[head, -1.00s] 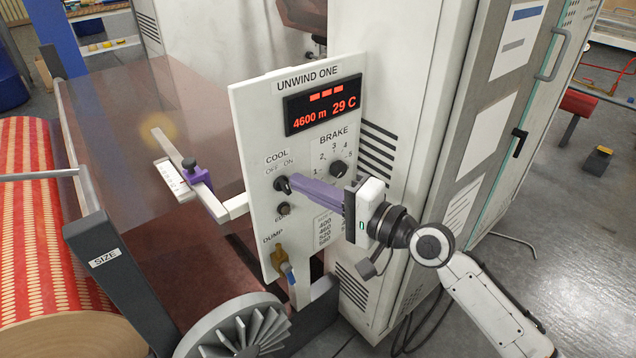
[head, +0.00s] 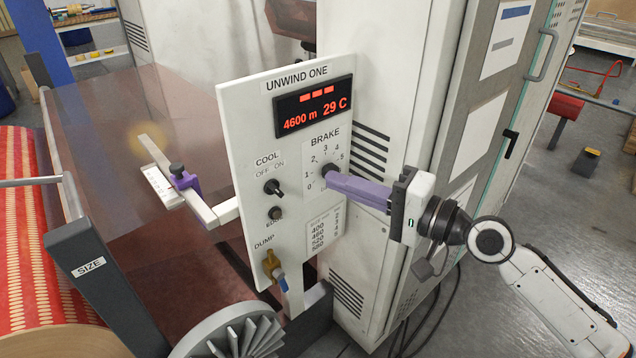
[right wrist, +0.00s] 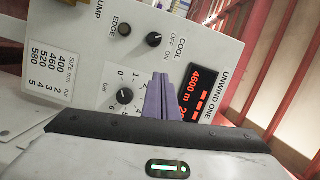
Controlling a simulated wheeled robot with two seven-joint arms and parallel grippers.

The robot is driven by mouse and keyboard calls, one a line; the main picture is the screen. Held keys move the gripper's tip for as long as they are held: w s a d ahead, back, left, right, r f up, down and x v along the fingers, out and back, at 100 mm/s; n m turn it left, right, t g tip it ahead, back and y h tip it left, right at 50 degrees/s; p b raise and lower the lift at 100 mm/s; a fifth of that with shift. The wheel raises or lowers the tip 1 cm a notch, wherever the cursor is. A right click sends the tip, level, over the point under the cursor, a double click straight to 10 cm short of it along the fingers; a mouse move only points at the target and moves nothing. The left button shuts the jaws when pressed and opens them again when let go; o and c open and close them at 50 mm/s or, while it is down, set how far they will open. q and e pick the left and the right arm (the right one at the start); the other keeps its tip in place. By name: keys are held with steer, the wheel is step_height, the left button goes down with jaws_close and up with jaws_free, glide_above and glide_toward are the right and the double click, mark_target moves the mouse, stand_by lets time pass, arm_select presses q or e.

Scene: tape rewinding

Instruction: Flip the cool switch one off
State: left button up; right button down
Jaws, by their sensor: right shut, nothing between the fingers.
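The cool switch (head: 273,187) is a small black knob on the white UNWIND ONE panel (head: 238,160), below the COOL, OFF and ON labels. It shows uncovered in the right wrist view (right wrist: 153,39) too. I cannot tell for sure which label its pointer faces. My right gripper (head: 329,176) has its purple fingers shut and empty. In the head view their tips overlap the brake knob. In the right wrist view the fingers (right wrist: 160,82) lie between the brake knob and the red display, apart from the cool switch. My left gripper is not in view.
The brake knob (right wrist: 124,96) and the edge knob (head: 275,213) are near the cool switch. The yellow dump valve (head: 271,263) with a blue handle is lower down. The red display (head: 314,106) is above. A grey cabinet (head: 450,110) stands behind my right arm.

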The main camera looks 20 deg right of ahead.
steer(key=shift+b+v, duration=0.35)
steer(key=shift+v, duration=1.5)
steer(key=s+a+f+n+g+h, duration=0.1)
steer(key=s+f+n+h, duration=0.15)
steer(key=f, duration=0.85)
steer(key=s+a+f+n+g+h, duration=0.1)
steer(key=s+f+n+h, duration=0.15)
steer(key=f, duration=0.75)
steer(key=s+a+f+n+g+h+p, duration=0.1)
steer(key=s+a+f+n, duration=0.5)
steer(key=s+f, duration=0.8)
steer(key=g+h, duration=0.1)
steer(key=g, duration=0.1)
steer(key=shift+a+f+g, duration=0.2)
steer(key=shift+f+g, duration=0.05)
steer(key=shift+g, duration=0.15)
steer(key=shift+s, duration=0.15)
